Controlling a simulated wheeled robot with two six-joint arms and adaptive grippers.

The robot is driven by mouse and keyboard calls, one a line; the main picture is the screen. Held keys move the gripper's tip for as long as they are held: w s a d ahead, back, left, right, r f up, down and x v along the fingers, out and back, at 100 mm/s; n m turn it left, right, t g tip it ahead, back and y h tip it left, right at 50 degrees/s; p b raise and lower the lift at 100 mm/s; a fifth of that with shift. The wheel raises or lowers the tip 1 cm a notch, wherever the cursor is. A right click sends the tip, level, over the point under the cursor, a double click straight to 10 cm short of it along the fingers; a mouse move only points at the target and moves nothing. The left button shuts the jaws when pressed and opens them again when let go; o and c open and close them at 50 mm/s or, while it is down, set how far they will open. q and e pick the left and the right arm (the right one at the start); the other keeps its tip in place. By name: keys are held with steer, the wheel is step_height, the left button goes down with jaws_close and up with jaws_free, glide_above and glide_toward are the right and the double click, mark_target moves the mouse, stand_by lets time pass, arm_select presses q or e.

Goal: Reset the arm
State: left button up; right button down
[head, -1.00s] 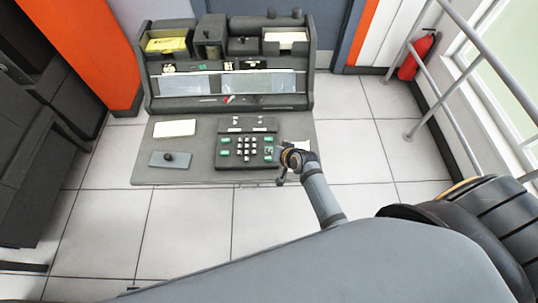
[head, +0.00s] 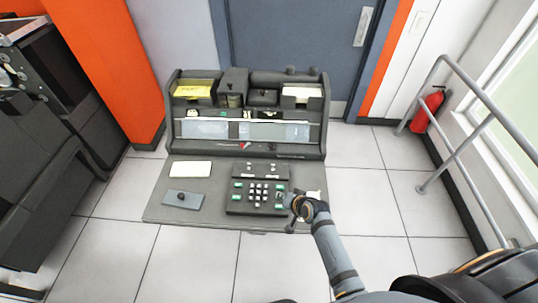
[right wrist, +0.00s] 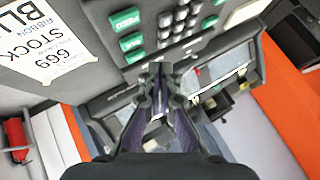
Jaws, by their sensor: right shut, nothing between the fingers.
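My right gripper (head: 292,205) is at the right edge of the keypad panel (head: 258,188) on the console desk. In the right wrist view its fingertips (right wrist: 155,76) are together with nothing between them, near the green and grey keys (right wrist: 135,41). I cannot tell whether they touch the panel. My right forearm (head: 336,257) reaches in from the lower right. My left gripper is not in view.
The console (head: 247,150) has upper bins, one with yellow cards (head: 193,91). A white card (head: 190,169) and a small grey plate with a knob (head: 183,199) lie on the desk's left. A railing (head: 470,130) and red extinguisher (head: 427,112) stand right. The tiled floor in front is clear.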

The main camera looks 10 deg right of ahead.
steer(key=s+d+r+n+g+h, duration=0.25)
steer(key=s+d+r, duration=0.3)
steer(key=s, duration=0.35)
steer(key=s+d+r+n+g+h, duration=0.2)
steer(key=s+d+r+n+g, duration=0.15)
steer(key=s+r, duration=0.45)
steer(key=s+d+f+b, duration=0.1)
steer(key=s+f, duration=0.1)
steer(key=f, duration=1.2)
steer(key=s+d+f+b, duration=0.1)
steer(key=d+f, duration=0.1)
steer(key=f, duration=1.2)
steer(key=s+f+g+b, duration=0.1)
steer(key=s+f+b, duration=0.1)
steer(key=s+f, duration=1.7)
steer(key=shift+s+d+f+m, duration=0.3)
steer(key=shift+d+f, duration=0.1)
steer(key=shift+f, duration=0.2)
